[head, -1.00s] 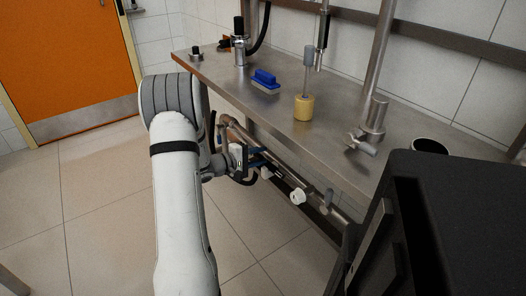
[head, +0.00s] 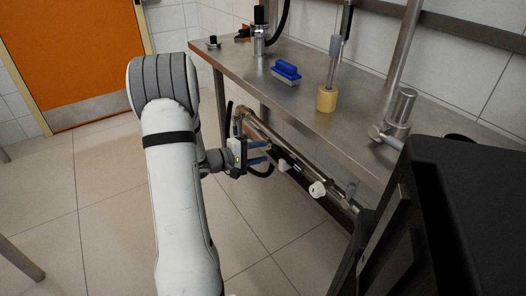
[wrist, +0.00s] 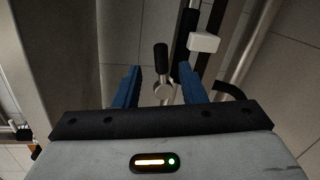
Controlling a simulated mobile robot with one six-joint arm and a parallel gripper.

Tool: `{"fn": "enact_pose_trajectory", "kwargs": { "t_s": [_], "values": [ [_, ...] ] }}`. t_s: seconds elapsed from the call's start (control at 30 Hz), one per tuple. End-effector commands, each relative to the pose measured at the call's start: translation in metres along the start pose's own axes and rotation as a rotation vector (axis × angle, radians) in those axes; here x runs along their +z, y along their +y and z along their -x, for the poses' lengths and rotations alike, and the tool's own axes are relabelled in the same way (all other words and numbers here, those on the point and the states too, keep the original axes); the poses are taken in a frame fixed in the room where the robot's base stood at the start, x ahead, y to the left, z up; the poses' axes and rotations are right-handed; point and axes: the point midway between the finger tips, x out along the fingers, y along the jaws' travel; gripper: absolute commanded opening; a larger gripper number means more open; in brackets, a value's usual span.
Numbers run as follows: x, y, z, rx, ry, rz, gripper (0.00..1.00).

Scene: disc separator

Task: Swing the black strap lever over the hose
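My gripper (head: 264,153) has two blue fingers, which stand apart with nothing held between them. It is beside the metal pipe (head: 262,131) under the table's front edge. In the wrist view my gripper (wrist: 161,76) is open too. A black-handled lever (wrist: 161,57) on a round metal hub (wrist: 163,91) shows in the gap between the fingers, apart from both. I cannot tell for sure whether it is the strap lever. A dark strip with a white block (wrist: 203,41) lies beyond the right finger.
The steel table (head: 250,82) carries a blue brush (head: 287,71) and a yellow cylinder (head: 326,99). A white knob (head: 317,189) sits farther right along the pipe. A black case (head: 465,200) fills the lower right.

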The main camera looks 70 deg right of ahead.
Motion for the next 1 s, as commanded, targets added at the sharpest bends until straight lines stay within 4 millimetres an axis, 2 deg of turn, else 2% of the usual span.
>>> {"fn": "enact_pose_trajectory", "kwargs": {
  "t_s": [0.37, 0.47, 0.57, 0.67, 0.83, 1.0],
  "values": [
    [0.003, 0.001, 0.007, 0.002, 0.001, -0.002, 0.37],
    [0.003, 0.002, 0.007, 0.001, 0.000, -0.010, 0.31],
    [0.004, 0.012, 0.010, -0.018, -0.011, -0.102, 0.23],
    [0.006, 0.031, 0.016, -0.066, -0.040, -0.326, 0.15],
    [0.006, 0.068, 0.034, -0.179, -0.132, -0.873, 0.01],
    [0.001, 0.094, 0.053, -0.270, -0.235, -1.326, 0.00]
  ]
}}
